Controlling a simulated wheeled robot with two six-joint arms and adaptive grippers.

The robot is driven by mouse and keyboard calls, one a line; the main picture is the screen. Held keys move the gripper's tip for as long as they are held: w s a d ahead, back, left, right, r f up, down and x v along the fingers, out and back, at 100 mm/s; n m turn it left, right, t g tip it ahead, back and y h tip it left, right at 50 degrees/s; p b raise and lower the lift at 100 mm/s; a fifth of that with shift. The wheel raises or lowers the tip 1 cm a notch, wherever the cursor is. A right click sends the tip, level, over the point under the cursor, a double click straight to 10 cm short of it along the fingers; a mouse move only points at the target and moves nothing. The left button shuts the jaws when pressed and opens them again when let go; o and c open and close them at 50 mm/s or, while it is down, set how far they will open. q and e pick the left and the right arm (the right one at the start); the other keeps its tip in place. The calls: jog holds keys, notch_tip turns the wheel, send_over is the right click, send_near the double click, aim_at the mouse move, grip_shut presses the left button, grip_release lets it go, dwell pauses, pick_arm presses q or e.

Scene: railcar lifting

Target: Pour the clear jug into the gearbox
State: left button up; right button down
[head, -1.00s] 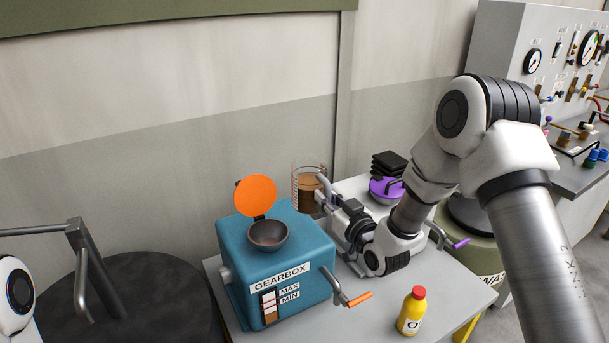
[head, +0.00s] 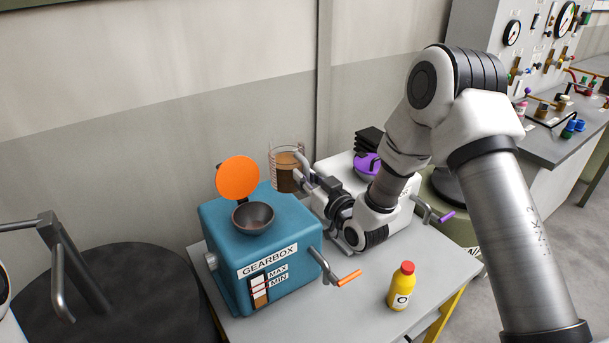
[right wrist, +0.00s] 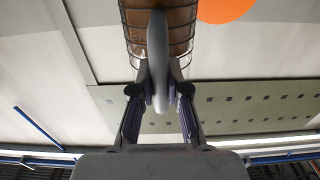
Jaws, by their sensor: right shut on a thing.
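The clear jug (head: 287,172) holds brown liquid and is upright in the air, behind and right of the gearbox's bowl. My right gripper (head: 308,182) is shut on its handle. In the right wrist view the jug (right wrist: 182,38) is at the top, with my right gripper (right wrist: 159,95) around its grey handle (right wrist: 157,55). The blue gearbox (head: 228,240) stands on the table. Its orange lid (head: 238,178) is raised above the dark open bowl (head: 253,217). Its gauge (head: 259,288) shows brown low down, near the MIN mark. My left gripper is out of view.
A yellow bottle with a red cap (head: 401,287) stands right of the gearbox's orange-handled crank (head: 349,278). A white box with a purple lid (head: 367,167) stands behind my right arm. The table's front (head: 345,315) is clear. A dark drum (head: 130,290) is left.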

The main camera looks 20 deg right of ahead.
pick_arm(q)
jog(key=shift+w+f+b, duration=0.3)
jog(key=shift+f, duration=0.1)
pick_arm(e)
jog(key=shift+w+f, duration=0.2)
jog(key=shift+f, duration=0.4)
jog(key=shift+s+f, duration=0.1)
jog(key=shift+f, duration=0.05)
pick_arm(q)
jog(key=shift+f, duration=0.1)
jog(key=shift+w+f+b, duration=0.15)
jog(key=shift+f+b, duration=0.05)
jog(key=shift+b, duration=0.1)
pick_arm(e)
jog(key=shift+f, duration=0.4)
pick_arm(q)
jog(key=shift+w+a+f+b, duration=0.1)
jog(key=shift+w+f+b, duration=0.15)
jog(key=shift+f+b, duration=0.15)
pick_arm(e)
jog(key=shift+f, duration=0.6)
